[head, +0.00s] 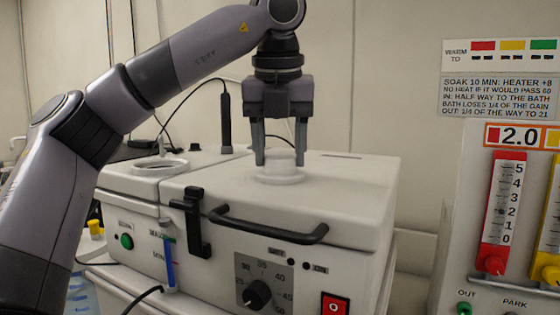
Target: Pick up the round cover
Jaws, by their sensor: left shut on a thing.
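The round cover (281,176) is a white disc with a raised knob, on top of the white machine's lid (345,185). My left gripper (280,158) points straight down over it. Its two fingers are shut on the cover's knob, one on each side. The cover's rim looks to be at the lid surface; I cannot tell whether there is a gap under it. My right gripper is not in view.
A black bar handle (268,226) and a black latch (196,222) are on the machine's front. A round opening (160,164) and a dark upright probe (226,120) are left of the cover. A panel with coloured gauges (502,215) stands at the right.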

